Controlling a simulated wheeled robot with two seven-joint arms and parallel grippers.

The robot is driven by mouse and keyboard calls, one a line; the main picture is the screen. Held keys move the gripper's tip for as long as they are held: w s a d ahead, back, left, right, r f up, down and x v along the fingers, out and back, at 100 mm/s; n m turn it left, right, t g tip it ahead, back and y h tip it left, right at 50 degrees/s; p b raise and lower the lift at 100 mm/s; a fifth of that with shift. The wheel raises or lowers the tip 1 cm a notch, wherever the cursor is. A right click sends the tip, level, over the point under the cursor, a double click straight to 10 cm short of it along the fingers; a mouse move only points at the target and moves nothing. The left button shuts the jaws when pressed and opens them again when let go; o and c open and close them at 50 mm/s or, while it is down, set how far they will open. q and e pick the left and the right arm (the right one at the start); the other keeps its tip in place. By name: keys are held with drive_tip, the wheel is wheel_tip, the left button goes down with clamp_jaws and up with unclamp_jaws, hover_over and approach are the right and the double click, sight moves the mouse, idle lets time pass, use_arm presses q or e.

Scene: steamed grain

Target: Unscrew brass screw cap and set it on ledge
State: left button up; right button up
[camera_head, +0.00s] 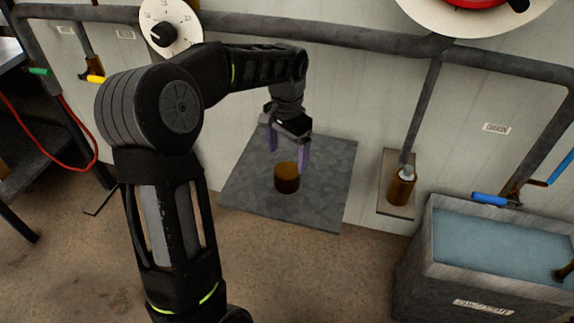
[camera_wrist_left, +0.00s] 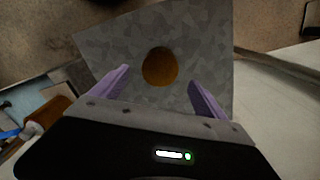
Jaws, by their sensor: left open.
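A short brass cylinder, which looks like the screw cap (camera_head: 287,171), sits upright on the grey mottled ledge (camera_head: 335,165) near its middle. In the left wrist view the cap shows as a round brass disc (camera_wrist_left: 160,67) on the grey ledge surface (camera_wrist_left: 205,40). My left gripper (camera_head: 287,158) is open, with its purple fingers pointing down above and around the cap. In the left wrist view the fingers spread on either side of the cap, with visible gaps and nothing held. My right gripper is not in view.
A brass fitting (camera_head: 401,187) with a pale top stands on a small plate at a pipe's lower end, right of the ledge. A water-filled trough (camera_head: 440,290) stands at lower right. Thick pipes (camera_head: 350,38) and a white dial (camera_head: 175,18) line the wall.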

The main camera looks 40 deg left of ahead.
sight(287, 171)
use_arm(q)
drive_tip(key=shift+r, duration=1.6)
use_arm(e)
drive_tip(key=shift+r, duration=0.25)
use_arm(q)
drive_tip(key=shift+s, duration=0.1)
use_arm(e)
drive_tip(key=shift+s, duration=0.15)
